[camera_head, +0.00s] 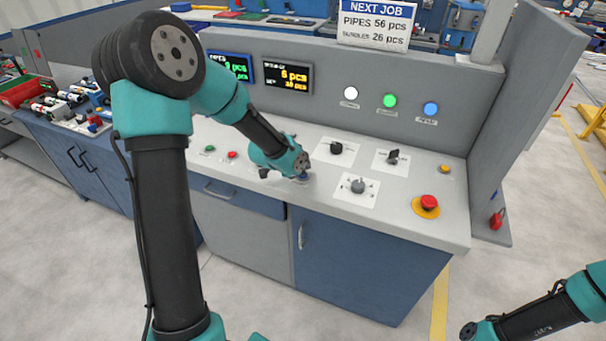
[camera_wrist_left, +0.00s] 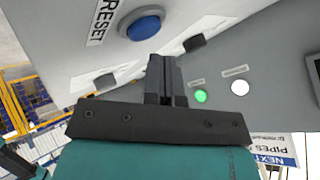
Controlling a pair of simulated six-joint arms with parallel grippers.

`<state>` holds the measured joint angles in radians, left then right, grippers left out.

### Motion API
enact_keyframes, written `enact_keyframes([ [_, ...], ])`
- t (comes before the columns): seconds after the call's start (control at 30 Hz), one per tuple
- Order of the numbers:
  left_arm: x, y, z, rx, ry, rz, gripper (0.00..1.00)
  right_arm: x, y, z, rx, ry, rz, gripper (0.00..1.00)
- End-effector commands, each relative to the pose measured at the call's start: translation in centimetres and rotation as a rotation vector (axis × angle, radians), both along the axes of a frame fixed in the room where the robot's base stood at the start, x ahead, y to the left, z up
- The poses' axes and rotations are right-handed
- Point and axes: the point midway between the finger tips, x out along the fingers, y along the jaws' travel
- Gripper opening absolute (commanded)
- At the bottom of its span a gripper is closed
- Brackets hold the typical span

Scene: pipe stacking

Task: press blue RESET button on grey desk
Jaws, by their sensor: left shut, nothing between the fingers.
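The blue RESET button (camera_wrist_left: 143,27) is a round domed cap in a grey ring on the grey desk (camera_wrist_left: 240,22), beside a white RESET label (camera_wrist_left: 103,22) in the left wrist view. My left gripper (camera_wrist_left: 163,62) is shut and empty, its dark fingertips beside the button in that picture. Whether they touch it I cannot tell. In the head view my left wrist is low over the desk (camera_head: 322,208), with a small bluish patch below it that may be the button. The fingers are largely hidden there. Only the end part of my right arm shows at lower right, without its fingers.
Around the left wrist stand several black and grey knobs, including a grey one (camera_head: 358,186). A red emergency button (camera_head: 429,203) on a yellow base is further right. Small green (camera_head: 209,148) and red (camera_head: 232,155) buttons lie left. A back panel (camera_head: 330,85) carries displays and lamps.

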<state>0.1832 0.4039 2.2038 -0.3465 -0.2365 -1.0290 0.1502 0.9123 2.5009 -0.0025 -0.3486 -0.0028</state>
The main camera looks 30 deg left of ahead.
Motion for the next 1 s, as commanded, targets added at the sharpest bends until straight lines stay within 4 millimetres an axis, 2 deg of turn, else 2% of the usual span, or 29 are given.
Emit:
enact_keyframes([
  [0.4,0.0,0.0,-0.8,0.0,0.0,0.0,0.0,0.0,0.0,0.0,0.0,0.0,0.0,0.43],
  [1.0,0.0,0.0,-1.1,0.0,0.0,0.0,0.0,0.0,0.0,0.0,0.0,0.0,0.0,0.43],
])
